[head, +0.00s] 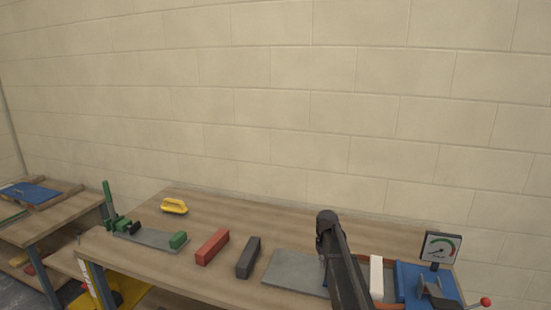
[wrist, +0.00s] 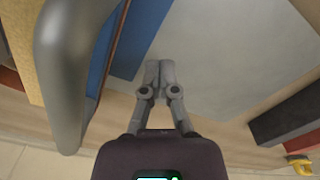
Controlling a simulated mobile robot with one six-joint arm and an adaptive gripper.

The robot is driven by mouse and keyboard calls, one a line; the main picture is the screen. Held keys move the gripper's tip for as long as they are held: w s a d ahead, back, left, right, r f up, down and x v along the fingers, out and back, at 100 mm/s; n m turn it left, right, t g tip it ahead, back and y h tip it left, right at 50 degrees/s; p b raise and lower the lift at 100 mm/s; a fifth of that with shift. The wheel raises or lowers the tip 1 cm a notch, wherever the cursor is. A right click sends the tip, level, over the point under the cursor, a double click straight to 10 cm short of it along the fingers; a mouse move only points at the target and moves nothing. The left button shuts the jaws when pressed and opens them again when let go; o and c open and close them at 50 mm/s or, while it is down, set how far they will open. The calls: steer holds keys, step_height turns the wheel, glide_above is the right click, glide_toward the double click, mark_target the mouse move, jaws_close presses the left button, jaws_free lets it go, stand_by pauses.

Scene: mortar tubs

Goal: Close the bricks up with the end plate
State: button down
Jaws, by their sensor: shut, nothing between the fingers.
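My gripper (wrist: 158,72) is shut and empty, its fingertips together over the grey sheet in the wrist view. A blue upright piece (wrist: 140,42) stands just left of the fingers; it may be the end plate. In the head view a white brick (head: 376,278) lies beside the blue body (head: 408,285) of a fixture with a dial gauge (head: 440,248). An orange-brown brick (head: 362,260) shows partly next to it. My arm hides much of the row and the fixture's left end.
The grey sheet (head: 293,272) lies flat and bare on the bench. Left of it are a dark grey brick (head: 248,257), a red brick (head: 212,247), a green clamp (head: 118,222) and a yellow-handled tool (head: 174,206). A thick grey tube (wrist: 65,70) stands close left of my gripper.

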steer(key=shift+f+b, duration=1.15)
steer(key=shift+f, duration=0.05)
stand_by(0.6)
steer(key=shift+r+p, duration=0.9)
steer(key=shift+p, duration=0.05)
steer(key=shift+d, duration=0.15)
stand_by(0.5)
steer(key=shift+s+d, duration=0.65)
steer(key=shift+d, duration=1.25)
steer(key=shift+s+d, duration=0.6)
steer(key=shift+d, duration=1.35)
steer(key=shift+s+d, duration=0.65)
steer(key=shift+d, duration=1.25)
steer(key=shift+w+a+r+p, duration=0.15)
steer(key=shift+a+r+p, duration=0.3)
steer(key=shift+r+p, duration=1.2)
steer(key=shift+w+a+r+p, duration=0.1)
steer(key=shift+a+r+p, duration=0.3)
steer(key=shift+r+p, duration=1.3)
steer(key=shift+w+a+r+p, duration=0.15)
steer(key=shift+a+r+p, duration=0.3)
steer(key=shift+r+p, duration=1.2)
